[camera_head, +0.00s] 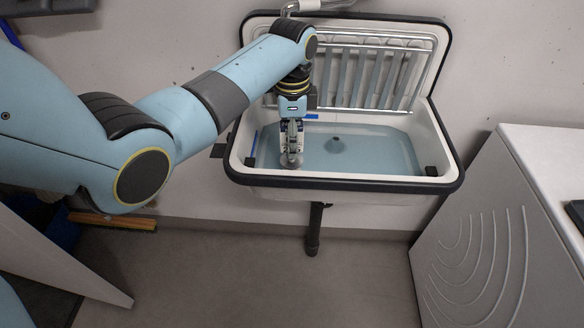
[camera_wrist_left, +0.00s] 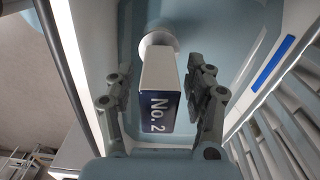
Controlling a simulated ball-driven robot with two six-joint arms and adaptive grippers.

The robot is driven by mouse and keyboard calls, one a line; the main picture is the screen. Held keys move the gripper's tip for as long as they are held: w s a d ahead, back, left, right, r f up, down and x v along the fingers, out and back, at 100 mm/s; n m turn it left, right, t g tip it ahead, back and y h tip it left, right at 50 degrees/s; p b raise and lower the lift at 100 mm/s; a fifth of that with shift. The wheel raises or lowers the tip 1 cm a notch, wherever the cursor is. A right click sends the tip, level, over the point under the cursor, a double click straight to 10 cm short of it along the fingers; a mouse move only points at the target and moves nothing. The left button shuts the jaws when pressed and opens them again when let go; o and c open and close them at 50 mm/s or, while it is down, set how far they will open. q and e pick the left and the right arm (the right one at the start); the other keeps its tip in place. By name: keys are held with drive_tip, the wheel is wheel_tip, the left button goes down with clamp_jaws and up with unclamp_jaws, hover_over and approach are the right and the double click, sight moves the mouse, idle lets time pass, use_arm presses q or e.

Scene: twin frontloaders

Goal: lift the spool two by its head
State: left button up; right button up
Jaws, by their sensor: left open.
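Spool two (camera_wrist_left: 158,72) shows in the left wrist view as a pale block-shaped head with a dark blue "No. 2" label and a round white part beyond it. My left gripper (camera_wrist_left: 161,88) is open, with one finger on each side of the head. Gaps show between the fingers and the head, most clearly on the left. In the head view my left gripper (camera_head: 291,136) points down into the left part of the sink (camera_head: 345,184). The spool is mostly hidden there by the gripper. My right gripper is out of view.
A white cabinet (camera_head: 490,235) stands to the right. The floor (camera_head: 270,275) in front is clear.

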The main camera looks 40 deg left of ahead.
use_arm(q)
wheel_tip(320, 180, down, 2)
drive_tip(key=shift+s, duration=0.1)
clamp_jaws()
idle(0.4)
